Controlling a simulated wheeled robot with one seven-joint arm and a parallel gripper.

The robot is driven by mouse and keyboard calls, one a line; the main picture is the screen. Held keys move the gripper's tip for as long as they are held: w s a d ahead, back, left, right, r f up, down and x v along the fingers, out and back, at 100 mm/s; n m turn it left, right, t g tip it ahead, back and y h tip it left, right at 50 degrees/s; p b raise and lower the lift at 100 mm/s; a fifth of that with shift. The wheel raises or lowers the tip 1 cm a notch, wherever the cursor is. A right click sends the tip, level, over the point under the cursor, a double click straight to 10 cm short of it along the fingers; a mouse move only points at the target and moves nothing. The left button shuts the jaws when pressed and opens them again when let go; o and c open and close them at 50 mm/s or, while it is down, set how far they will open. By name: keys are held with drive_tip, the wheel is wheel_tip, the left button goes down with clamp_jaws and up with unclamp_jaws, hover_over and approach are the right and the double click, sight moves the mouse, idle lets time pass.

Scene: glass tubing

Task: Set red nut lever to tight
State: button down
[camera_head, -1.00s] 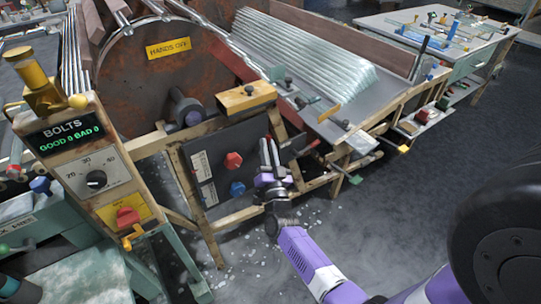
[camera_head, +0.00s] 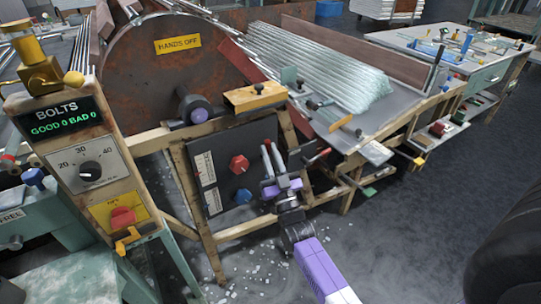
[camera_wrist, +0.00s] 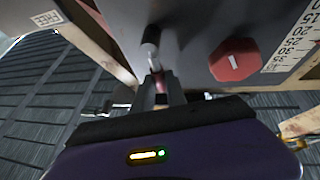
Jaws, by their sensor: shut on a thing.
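My gripper (camera_head: 271,163) stands in front of the dark panel (camera_head: 226,205), beside its right edge, and its fingers point up toward the machine. In the wrist view my gripper (camera_wrist: 163,85) has its jaws closed together on a small red part (camera_wrist: 160,82). It appears to be the red nut lever, mostly hidden by the fingers. Which way the lever is set cannot be read from these views.
A red knob (camera_head: 239,164) and a blue knob (camera_head: 242,197) sit on the panel, close left of my gripper. Wooden frame legs stand around the panel. Open floor (camera_head: 395,245) lies to the right.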

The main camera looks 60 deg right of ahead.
drive_tip(key=shift+f, duration=0.1)
drive_tip(key=c, duration=1.3)
unclamp_jaws()
drive_tip(key=shift+c, duration=0.2)
drive_tip(key=v, duration=0.7)
drive_tip(key=shift+s+a+b, duration=0.25)
drive_tip(key=shift+a+b, duration=0.05)
drive_tip(key=shift+f, duration=0.25)
